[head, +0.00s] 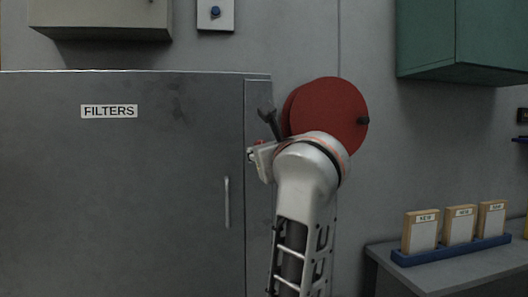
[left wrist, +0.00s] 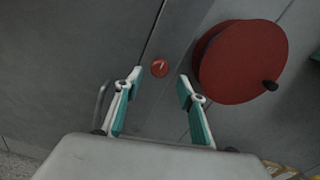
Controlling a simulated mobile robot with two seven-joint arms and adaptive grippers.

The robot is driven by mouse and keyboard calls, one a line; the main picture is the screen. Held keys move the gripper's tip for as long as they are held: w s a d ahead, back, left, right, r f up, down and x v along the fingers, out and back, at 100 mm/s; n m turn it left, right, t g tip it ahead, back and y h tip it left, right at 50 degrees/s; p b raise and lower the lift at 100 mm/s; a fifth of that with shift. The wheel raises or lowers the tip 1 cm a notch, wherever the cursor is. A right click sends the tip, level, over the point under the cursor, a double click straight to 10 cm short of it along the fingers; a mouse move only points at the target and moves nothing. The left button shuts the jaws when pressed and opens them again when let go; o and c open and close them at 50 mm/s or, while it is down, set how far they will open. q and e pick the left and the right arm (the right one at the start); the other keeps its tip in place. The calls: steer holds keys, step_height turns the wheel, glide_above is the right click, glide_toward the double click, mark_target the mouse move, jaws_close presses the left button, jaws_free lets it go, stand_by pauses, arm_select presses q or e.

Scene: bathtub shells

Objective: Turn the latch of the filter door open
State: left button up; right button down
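The filter door (head: 150,180) is a grey cabinet door with a FILTERS label, and it looks closed. A small round red latch (left wrist: 160,68) with a pale mark sits beside the door's edge. My left gripper (left wrist: 160,84) is open and points at the latch, its two fingertips either side of it in the picture with nothing between them. Whether the fingers touch the latch cannot be told. In the head view my left arm hides most of the gripper and the latch. The door's bar handle (head: 227,202) also shows in the left wrist view (left wrist: 102,104). My right gripper is not in view.
A large red wheel (head: 335,112) with a dark knob stands out just right of the gripper. A green cabinet (head: 450,40) hangs at upper right. A grey bench (head: 480,275) at lower right carries a blue tray (head: 450,251) with new filters (head: 420,231).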

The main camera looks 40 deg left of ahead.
arm_select(q)
steer(key=x, duration=0.5)
steer(key=shift+a+b, duration=0.15)
steer(key=shift+b, duration=0.25)
steer(key=c, duration=1.1)
